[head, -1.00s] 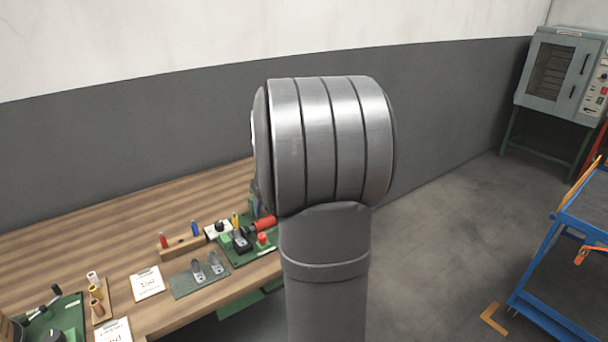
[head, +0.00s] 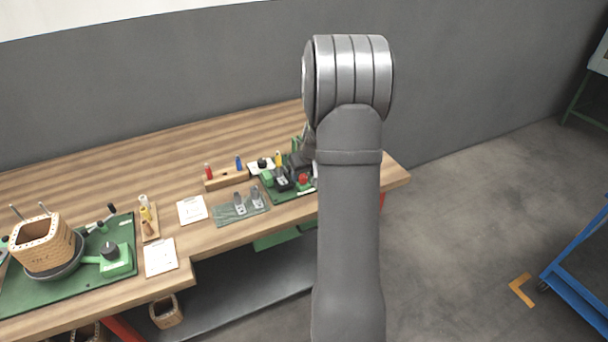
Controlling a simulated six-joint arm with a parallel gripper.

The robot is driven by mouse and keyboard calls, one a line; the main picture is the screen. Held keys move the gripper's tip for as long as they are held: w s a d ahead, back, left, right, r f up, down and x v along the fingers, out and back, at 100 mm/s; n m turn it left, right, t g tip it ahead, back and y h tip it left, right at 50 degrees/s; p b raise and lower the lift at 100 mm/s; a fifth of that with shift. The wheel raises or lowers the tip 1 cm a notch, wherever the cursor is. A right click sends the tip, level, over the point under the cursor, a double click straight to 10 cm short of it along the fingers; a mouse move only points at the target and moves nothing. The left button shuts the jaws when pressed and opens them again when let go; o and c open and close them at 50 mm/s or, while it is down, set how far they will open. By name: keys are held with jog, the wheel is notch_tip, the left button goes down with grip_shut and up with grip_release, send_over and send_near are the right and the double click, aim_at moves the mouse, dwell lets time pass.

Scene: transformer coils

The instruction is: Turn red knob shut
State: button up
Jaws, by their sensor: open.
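A green board (head: 271,191) with several small parts lies at the right part of the wooden bench. A small red knob (head: 303,178) shows on it, close to the left edge of my arm. A dark, blocky shape that looks like my gripper (head: 302,160) is just above and behind this knob, partly hidden by my arm. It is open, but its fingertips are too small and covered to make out. I cannot tell whether it touches anything. The board's right part is hidden behind my arm.
A wooden rack (head: 226,180) holds red and blue-handled tools. A grey-green plate (head: 241,207) with two metal pieces lies in front. Paper cards and a wooden coil form (head: 45,243) on another green board are at left. A blue cart (head: 580,265) stands right.

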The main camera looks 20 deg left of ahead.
jog(key=shift+w+a+f, duration=0.15)
jog(key=shift+f, duration=0.4)
jog(key=c, duration=1)
